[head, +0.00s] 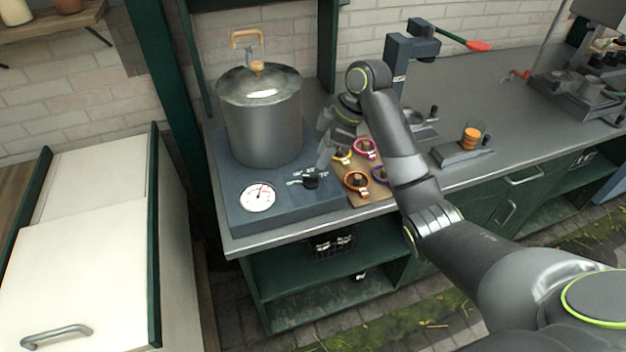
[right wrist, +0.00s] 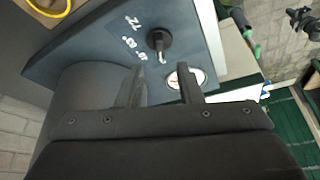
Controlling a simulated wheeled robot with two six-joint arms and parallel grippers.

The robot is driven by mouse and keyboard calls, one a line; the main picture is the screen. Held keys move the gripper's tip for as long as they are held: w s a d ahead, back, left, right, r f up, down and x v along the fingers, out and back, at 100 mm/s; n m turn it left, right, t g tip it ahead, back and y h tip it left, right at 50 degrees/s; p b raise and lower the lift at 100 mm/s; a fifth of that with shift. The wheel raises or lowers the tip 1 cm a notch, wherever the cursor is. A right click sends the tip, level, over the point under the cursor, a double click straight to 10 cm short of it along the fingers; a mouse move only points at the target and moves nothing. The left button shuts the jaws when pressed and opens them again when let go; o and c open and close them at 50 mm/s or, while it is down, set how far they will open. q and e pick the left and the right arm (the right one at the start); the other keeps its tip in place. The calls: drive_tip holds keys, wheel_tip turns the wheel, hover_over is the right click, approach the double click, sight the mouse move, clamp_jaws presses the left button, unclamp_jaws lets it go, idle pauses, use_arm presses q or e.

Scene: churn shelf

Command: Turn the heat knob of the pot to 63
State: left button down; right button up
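The steel pot (head: 262,125) with its lid stands on a blue-grey heater base (head: 225,172) at the left end of the counter. The dark heat knob (head: 311,182) is on the base's front right, beside a round white dial gauge (head: 257,196). The right wrist view shows the knob (right wrist: 159,40) with its pointer, white marks including 72 and 63, and the gauge (right wrist: 187,77). My right gripper (head: 324,156) is above the base's right side, behind the knob. Its two fingers (right wrist: 161,74) are apart and empty, with the knob beyond their tips. My left gripper is not in view.
A wooden board (head: 372,192) with several coloured ring-shaped items lies right of the base, under my right arm. A cream cabinet (head: 80,250) stands left of the counter.

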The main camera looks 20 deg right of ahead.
sight(311, 175)
drive_tip(key=b+x, duration=0.2)
drive_tip(key=x, duration=0.2)
drive_tip(key=shift+a+f, duration=0.1)
drive_tip(key=shift+f, duration=0.25)
drive_tip(key=shift+w+a+f+p, duration=0.1)
drive_tip(key=shift+a+f+p, duration=0.1)
drive_tip(key=shift+f+p, duration=0.1)
drive_tip(key=shift+a+f, duration=0.2)
drive_tip(key=shift+f, duration=0.45)
drive_tip(key=shift+w, duration=0.1)
drive_tip(key=shift+c, duration=0.3)
clamp_jaws()
